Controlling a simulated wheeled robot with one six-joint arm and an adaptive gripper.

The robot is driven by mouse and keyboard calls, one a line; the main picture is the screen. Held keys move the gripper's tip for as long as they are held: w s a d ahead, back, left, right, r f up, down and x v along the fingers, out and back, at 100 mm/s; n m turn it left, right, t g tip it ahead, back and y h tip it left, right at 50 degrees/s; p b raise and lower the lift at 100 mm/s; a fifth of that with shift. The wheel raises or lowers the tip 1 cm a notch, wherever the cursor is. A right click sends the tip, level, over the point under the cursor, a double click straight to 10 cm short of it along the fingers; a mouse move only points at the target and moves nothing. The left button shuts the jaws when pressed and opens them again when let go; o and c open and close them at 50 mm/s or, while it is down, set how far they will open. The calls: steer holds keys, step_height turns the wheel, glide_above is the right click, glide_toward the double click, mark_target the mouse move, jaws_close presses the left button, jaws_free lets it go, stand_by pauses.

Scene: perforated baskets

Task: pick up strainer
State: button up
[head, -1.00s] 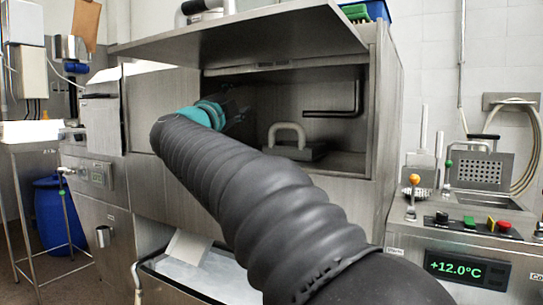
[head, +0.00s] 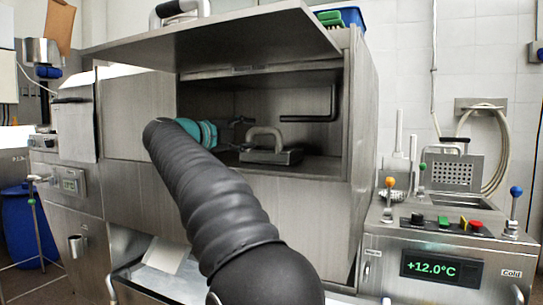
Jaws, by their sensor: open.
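A low grey metal piece with a pale arched handle (head: 277,156) sits on the floor of the open machine chamber. It seems to be the strainer, but I cannot make out holes in it. My gripper (head: 243,134) is inside the chamber, just left of the arched handle. Its dark fingers are spread and point right toward the handle, with nothing between them. I cannot tell whether a fingertip touches the handle. A second, clearly perforated basket (head: 456,173) stands at the right on the counter unit.
The steel chamber (head: 363,120) has a raised door (head: 215,42) above my arm and a side wall at right. A dark bent pipe (head: 312,118) hangs behind the handled piece. Levers and buttons (head: 444,220) stand on the right-hand unit.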

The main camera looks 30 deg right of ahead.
mark_target(258, 130)
steer(key=shift+r+x, duration=0.15)
steer(key=shift+x, duration=1.25)
steer(key=shift+r+x, duration=0.15)
steer(key=shift+x, duration=1.3)
jaws_close()
